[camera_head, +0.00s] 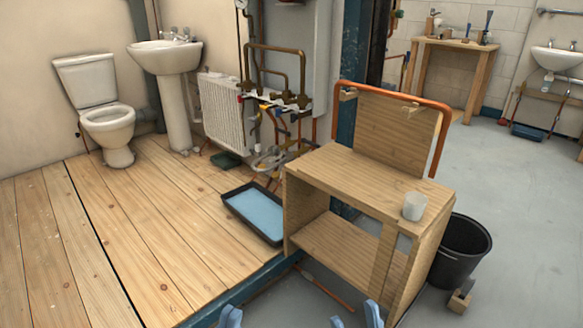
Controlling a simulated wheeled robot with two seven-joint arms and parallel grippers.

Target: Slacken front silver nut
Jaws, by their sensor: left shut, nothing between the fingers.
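No silver nut can be made out at this size. Pipework with brass fittings and valves (285,98) is on the wall beside the radiator. A wooden workbench (340,170) stands nearer, with an orange-brown pipe (441,140) bent around its upright back board. Small fittings on that board are too small to identify. My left gripper (230,317) shows only its blue fingertips at the bottom edge, shut and empty. My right gripper (354,317) shows two blue fingertips apart at the bottom edge, open with nothing visible between them. Both are in front of the bench, touching nothing visible.
A white cup (415,206) stands on the bench's right end. A black bucket (461,250) is on the floor to its right. A black tray with blue inside (254,212) lies on the raised wooden floor (130,240), near its edge. Grey floor (520,190) is open at right.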

